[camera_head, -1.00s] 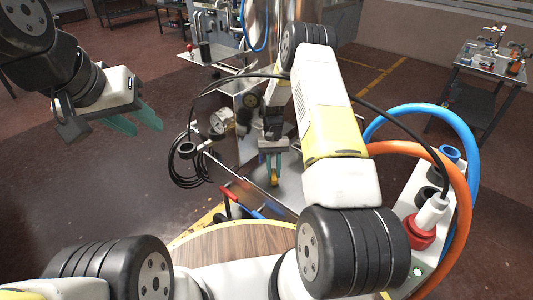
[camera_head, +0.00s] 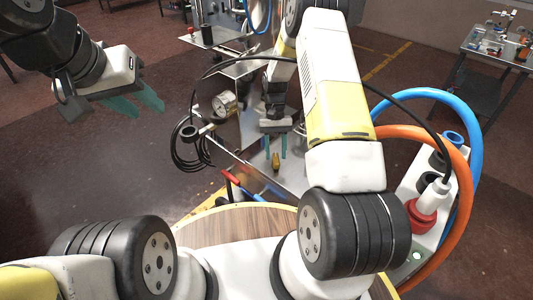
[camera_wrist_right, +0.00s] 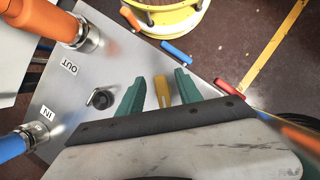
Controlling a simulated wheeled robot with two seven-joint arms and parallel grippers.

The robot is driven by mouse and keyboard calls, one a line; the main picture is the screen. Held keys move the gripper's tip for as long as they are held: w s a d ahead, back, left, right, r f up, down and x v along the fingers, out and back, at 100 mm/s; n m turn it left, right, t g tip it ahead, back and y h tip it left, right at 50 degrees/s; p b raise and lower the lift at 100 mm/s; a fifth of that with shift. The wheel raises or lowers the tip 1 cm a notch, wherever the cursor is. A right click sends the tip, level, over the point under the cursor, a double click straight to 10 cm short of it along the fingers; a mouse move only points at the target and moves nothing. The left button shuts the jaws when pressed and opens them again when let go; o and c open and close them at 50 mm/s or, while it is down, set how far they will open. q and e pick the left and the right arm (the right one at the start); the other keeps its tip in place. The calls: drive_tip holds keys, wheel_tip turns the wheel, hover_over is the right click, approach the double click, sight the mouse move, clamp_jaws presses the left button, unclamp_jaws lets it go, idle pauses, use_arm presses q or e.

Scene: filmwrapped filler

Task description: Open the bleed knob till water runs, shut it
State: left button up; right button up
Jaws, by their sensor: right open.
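A small yellow knob (camera_head: 276,160) stands on the grey metal panel in the head view. It also shows as a yellow bar (camera_wrist_right: 162,91) in the right wrist view. My right gripper (camera_head: 276,146) is open, its teal fingers one on each side of the yellow knob. In the wrist view a gap shows between the knob and each finger. A black knob (camera_wrist_right: 100,98) sits on the panel beside the fingers. My left gripper (camera_head: 139,104) is open and empty, held in the air at the left. I see no running water.
In the wrist view an orange hose (camera_wrist_right: 42,18) joins at OUT and a blue hose (camera_wrist_right: 12,146) at IN. A pressure gauge (camera_head: 224,103) and coiled black cable (camera_head: 188,150) are left of my right gripper. Red (camera_head: 229,175) and blue handles lie near the panel's front edge.

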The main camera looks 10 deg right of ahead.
drive_tip(key=s+a+r, duration=0.1)
drive_tip(key=s+a, duration=0.2)
drive_tip(key=s, duration=1)
drive_tip(key=shift+s+a+r, duration=0.15)
drive_tip(key=shift+a, duration=0.25)
